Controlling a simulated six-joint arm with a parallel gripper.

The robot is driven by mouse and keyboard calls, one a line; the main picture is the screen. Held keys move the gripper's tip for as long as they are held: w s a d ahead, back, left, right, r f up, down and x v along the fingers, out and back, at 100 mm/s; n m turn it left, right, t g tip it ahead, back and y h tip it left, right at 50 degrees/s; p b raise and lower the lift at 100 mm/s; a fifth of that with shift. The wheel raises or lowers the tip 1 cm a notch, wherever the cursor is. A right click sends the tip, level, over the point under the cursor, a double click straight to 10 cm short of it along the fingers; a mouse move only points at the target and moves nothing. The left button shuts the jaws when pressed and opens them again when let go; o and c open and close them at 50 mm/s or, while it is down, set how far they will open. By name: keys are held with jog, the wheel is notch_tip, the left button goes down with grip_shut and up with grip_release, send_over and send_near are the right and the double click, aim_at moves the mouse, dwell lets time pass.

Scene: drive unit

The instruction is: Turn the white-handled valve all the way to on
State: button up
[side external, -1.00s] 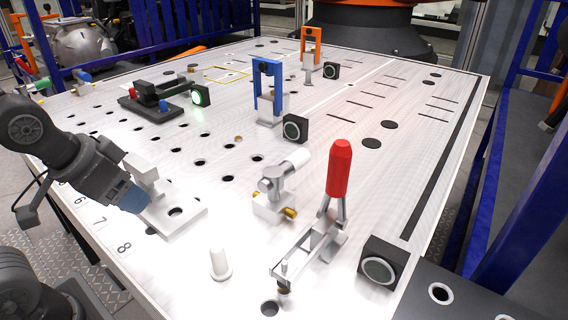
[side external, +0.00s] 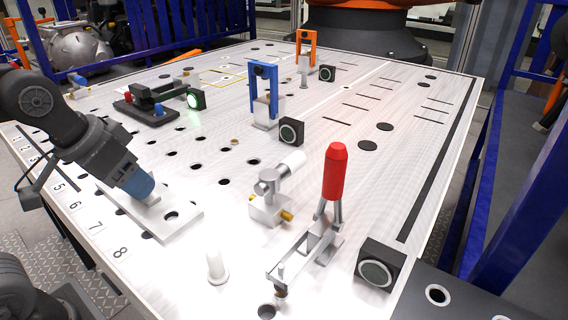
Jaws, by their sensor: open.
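The valve (side external: 268,205) stands in the middle front of the board, with a silver body and brass-coloured ends. Its white handle (side external: 292,162) points up and to the right. My gripper (side external: 147,196) is at the left, at the end of the dark arm with the blue end. It is low over a pale plate, well left of the valve and apart from it. The jaws are open, though the fingers are hard to make out against the plate. Nothing shows held in them.
The pale plate (side external: 184,226) with a hole lies below my gripper. A red-handled clamp (side external: 335,172) stands right of the valve. A white peg (side external: 216,268) stands in front. Blue (side external: 264,88) and orange (side external: 305,47) frames stand behind. Bare board lies between plate and valve.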

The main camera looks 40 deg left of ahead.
jog(key=w+d+r+g+h, duration=0.1)
jog(key=w+d+r, duration=0.1)
jog(key=w+r, duration=0.3)
jog(key=w+d+r+g, duration=0.1)
jog(key=w+r, duration=0.1)
jog(key=w, duration=0.5)
jog(key=g+h, duration=0.2)
jog(key=g, duration=0.1)
send_near(286, 160)
jog(key=x, duration=1)
jog(key=shift+d+f, duration=0.1)
jog(key=shift+f, duration=0.15)
grip_shut()
